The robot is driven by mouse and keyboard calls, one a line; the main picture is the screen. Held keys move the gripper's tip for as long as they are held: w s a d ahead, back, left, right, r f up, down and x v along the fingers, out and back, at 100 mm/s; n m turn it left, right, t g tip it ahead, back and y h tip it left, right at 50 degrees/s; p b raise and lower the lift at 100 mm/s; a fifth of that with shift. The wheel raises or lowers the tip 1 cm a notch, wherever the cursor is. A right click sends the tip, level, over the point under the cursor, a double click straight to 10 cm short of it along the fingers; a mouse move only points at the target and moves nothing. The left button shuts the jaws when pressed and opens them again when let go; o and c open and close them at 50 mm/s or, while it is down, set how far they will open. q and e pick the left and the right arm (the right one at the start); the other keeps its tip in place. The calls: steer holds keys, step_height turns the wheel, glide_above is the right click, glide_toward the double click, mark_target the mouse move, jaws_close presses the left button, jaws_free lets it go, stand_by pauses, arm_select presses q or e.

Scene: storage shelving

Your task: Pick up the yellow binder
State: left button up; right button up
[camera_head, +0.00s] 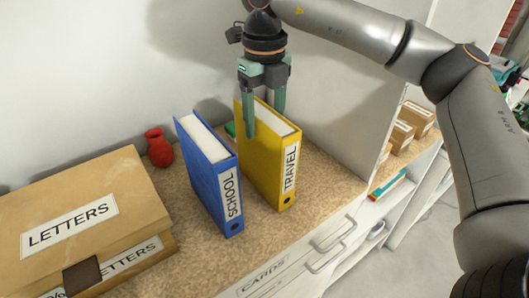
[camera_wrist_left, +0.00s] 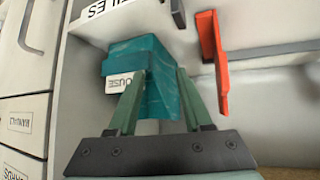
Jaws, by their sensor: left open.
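The yellow binder (camera_head: 258,160), labelled TRAVEL, stands upright on the speckled top between the blue binder and the wall-side panel. My right gripper (camera_head: 265,118) points down over it from above. Its fingers are apart, one on the left cover and the other reaching behind the top right edge, so they straddle the binder. Whether they touch the covers cannot be told. In the left wrist view my left gripper (camera_wrist_left: 158,98) is open, with a teal object (camera_wrist_left: 150,75) seen beyond and between its fingers. The yellow binder is not in that view.
A blue SCHOOL binder (camera_head: 208,180) stands close left of the yellow one. A red vase (camera_head: 158,147) and a cardboard LETTERS box (camera_head: 70,220) are further left. Drawers (camera_head: 300,265) lie below the front edge. The left wrist view shows an orange-red object (camera_wrist_left: 213,60) at right.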

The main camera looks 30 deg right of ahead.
jaws_close()
stand_by(0.3)
stand_by(0.3)
